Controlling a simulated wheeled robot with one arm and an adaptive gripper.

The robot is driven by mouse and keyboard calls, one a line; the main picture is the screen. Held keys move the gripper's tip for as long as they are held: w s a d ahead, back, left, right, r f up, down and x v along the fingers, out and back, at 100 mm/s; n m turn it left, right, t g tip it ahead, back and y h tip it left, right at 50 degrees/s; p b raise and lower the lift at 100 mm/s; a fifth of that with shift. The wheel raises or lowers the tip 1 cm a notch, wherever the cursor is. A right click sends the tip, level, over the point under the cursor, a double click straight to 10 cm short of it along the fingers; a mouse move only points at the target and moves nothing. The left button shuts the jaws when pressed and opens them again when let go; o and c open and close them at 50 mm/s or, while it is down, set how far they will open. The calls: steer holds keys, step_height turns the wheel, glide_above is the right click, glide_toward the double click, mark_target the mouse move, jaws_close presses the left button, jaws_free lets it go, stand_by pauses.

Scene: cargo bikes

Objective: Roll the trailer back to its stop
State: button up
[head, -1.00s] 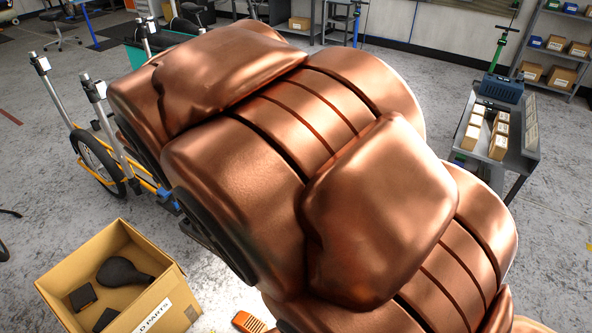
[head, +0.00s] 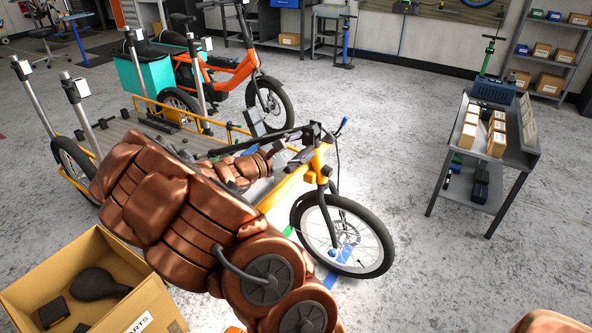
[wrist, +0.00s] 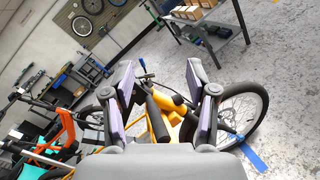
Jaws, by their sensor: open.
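In the head view a low grey deck (head: 108,134) with yellow rails and upright grey posts stands left of centre; I take it for the trailer, but cannot tell whether it is separate from the yellow bike front (head: 320,160). My copper arm hides the deck's near side. No stop can be made out with certainty. My gripper (wrist: 165,100) is open and empty in the wrist view. The yellow frame shows between and beyond its fingers, with the black front wheel (wrist: 262,112) behind the right finger; contact cannot be told.
An orange bike (head: 233,67) with a teal box (head: 130,75) stands behind the deck. A cardboard parts box (head: 105,255) is at front left. A grey cart (head: 450,180) with small boxes stands right. Blue tape (wrist: 252,158) marks the floor. Open floor lies between bike and cart.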

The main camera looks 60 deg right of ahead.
mark_target(286, 170)
steer(key=w+d+f+n+t+b, duration=0.1)
steer(key=w+f+n+t, duration=0.1)
steer(key=f, duration=0.3)
steer(key=w+d+f+n+t+b, duration=0.1)
steer(key=w+d+f+n+t, duration=0.1)
steer(key=w+f+n, duration=0.1)
steer(key=w+d+f+n+t+h+b, duration=0.1)
steer(key=w+f+n, duration=0.2)
steer(key=f, duration=0.4)
steer(key=shift+w+d+f+t+b, duration=0.3)
steer(key=shift+w+f+t, duration=0.1)
steer(key=shift+w, duration=0.2)
steer(key=shift+w+d, duration=0.15)
steer(key=shift+d, duration=3.7)
steer(key=shift+c, duration=0.2)
jaws_close()
